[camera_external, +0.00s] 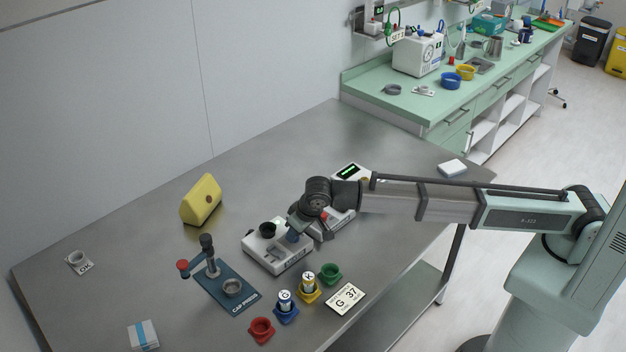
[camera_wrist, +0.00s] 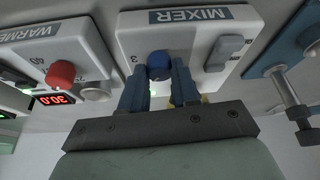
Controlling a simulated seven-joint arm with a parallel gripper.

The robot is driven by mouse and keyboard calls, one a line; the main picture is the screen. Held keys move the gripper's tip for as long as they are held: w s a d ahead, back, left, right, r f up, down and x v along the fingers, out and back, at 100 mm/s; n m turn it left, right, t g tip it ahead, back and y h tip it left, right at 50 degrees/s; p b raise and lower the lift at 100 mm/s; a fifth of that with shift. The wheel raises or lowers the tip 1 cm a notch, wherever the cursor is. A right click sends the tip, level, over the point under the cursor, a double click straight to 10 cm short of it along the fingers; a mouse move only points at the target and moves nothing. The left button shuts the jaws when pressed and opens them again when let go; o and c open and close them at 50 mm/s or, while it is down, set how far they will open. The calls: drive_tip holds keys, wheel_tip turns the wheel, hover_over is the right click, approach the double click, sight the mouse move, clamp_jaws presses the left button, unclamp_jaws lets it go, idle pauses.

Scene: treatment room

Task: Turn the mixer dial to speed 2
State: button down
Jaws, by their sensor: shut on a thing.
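The mixer (camera_external: 272,257) is a white box on the steel table, with a dark round part on top and a blue dial. In the wrist view the mixer (camera_wrist: 207,32) shows its MIXER label, and the blue dial (camera_wrist: 159,64) sits below it with a "3" printed to its left. My gripper (camera_wrist: 160,84) has its two blue fingers on either side of the dial and is shut on it. In the external view my gripper (camera_external: 295,228) reaches down to the mixer and partly covers the dial. I cannot read which number the dial points to.
The white warmer (camera_wrist: 87,38) with a red knob (camera_wrist: 60,74) and a red 30.0 display stands close beside the mixer. The blue cap press (camera_external: 218,288) is on the mixer's other side. Small coloured cups and a "G 37" card (camera_external: 345,299) lie in front. A yellow wedge (camera_external: 201,199) lies behind.

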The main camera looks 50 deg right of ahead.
drive_tip(key=shift+m, duration=0.6)
drive_tip(key=shift+h, duration=0.3)
drive_tip(key=c, duration=0.8)
unclamp_jaws()
drive_tip(key=shift+c, duration=0.2)
drive_tip(key=v, duration=1.4)
drive_tip(key=shift+a+f, duration=0.1)
drive_tip(key=shift+a, duration=0.05)
